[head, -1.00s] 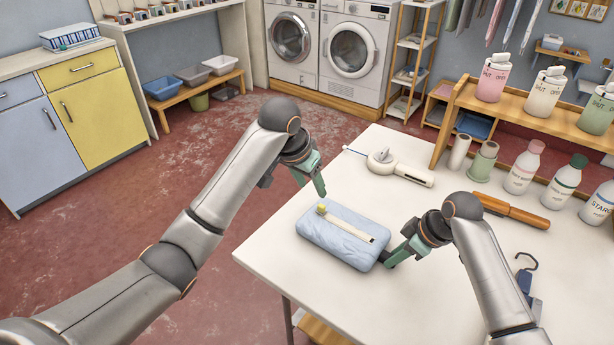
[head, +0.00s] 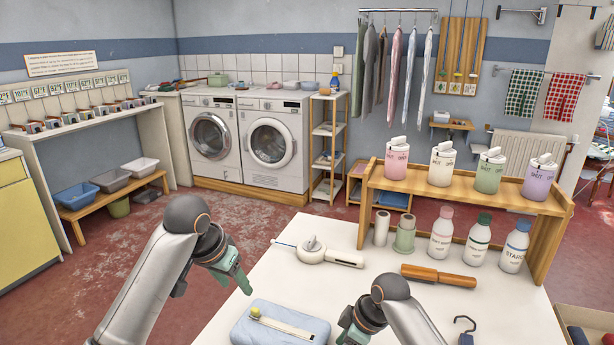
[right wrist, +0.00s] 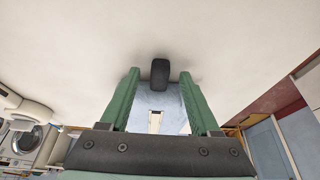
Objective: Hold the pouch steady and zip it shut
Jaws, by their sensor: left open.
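The light blue pouch (head: 250,333) lies flat on the white table (head: 215,325), cut off by the bottom of the head view. A cream strip (head: 285,326) runs along its top, with a small yellow-green piece (head: 255,312) at its left end. My left gripper (head: 212,286) is open and empty, above and left of the pouch. My right gripper (head: 346,334) is at the pouch's right end. In the right wrist view its green fingers (right wrist: 160,72) stand apart on either side of a dark tab, with visible gaps; the pouch (right wrist: 172,100) shows between them.
A white round-headed device (head: 312,250) with a handle lies behind the pouch. Several bottles (head: 441,232) stand by the wooden shelf (head: 470,187). The table between is clear.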

